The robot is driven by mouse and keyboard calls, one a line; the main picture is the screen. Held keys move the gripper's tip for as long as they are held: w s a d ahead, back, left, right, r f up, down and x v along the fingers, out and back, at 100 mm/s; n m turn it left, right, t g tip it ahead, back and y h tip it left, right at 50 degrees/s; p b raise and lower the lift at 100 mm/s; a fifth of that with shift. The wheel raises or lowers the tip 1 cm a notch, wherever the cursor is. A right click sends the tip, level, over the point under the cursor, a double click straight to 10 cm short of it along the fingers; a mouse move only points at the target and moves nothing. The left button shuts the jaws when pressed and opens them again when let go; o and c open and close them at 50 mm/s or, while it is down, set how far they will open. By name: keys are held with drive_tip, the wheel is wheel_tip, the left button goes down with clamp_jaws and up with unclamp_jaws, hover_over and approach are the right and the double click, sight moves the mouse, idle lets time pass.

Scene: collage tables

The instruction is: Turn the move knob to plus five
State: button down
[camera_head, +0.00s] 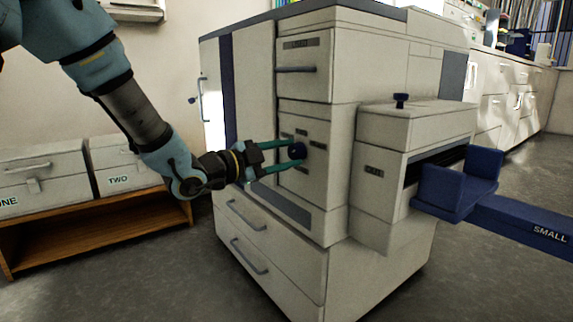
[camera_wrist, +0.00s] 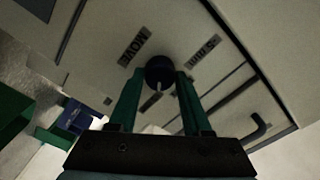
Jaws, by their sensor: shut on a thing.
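The move knob (camera_head: 297,151) is a small dark blue round knob on the front panel of the large white machine (camera_head: 335,205). In the wrist view the knob (camera_wrist: 160,72) sits between the tips of my gripper's two green fingers, with a pale pointer mark at its lower edge. A "MOVE" label (camera_wrist: 135,46) is beside it, and another label, which seems to read "-5 MINUS" (camera_wrist: 203,50), is on its other side. My gripper (camera_head: 283,157) is shut on the knob. The plus five label cannot be made out.
A blue tray arm marked "SMALL" (camera_head: 515,220) sticks out from the machine's right side. White boxes (camera_head: 125,165) stand on a wooden shelf (camera_head: 100,232) at the left. Drawer handles (camera_head: 248,255) protrude below the panel. Open grey floor lies in front.

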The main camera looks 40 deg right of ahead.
drive_tip(key=shift+m+b, duration=0.45)
drive_tip(key=shift+m, duration=0.15)
drive_tip(key=shift+c, duration=1.7)
unclamp_jaws()
drive_tip(key=a+p, duration=0.3)
drive_tip(key=a, duration=0.7)
drive_tip(key=shift+w+a, duration=0.3)
drive_tip(key=shift+a, duration=0.1)
drive_tip(key=shift+w, duration=0.1)
